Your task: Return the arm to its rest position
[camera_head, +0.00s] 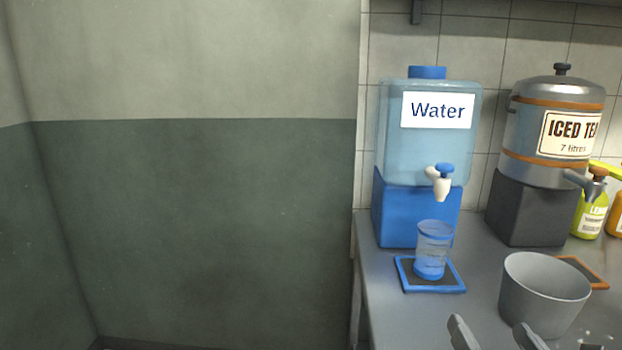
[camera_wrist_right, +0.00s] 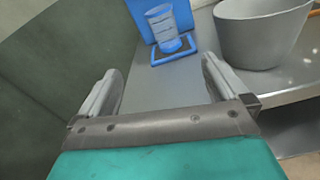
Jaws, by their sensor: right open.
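My right gripper (camera_head: 497,334) shows at the bottom edge of the head view, its two grey fingertips apart with nothing between them. In the right wrist view my right gripper (camera_wrist_right: 160,85) is open and empty, short of the counter's items. A clear cup with blue bands (camera_head: 433,250) stands upright on a blue-rimmed mat (camera_head: 403,275) under the water dispenser's tap. The cup (camera_wrist_right: 162,27) also shows ahead of the fingers in the wrist view. My left gripper is in neither view.
The water dispenser (camera_head: 428,130) on its blue block and an iced tea urn (camera_head: 553,135) stand at the back of the counter (camera_head: 385,300). A grey bucket (camera_head: 543,295) stands right of the cup, near the right gripper. Bottles (camera_head: 590,210) are at far right. A green wall (camera_head: 200,220) fills the left.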

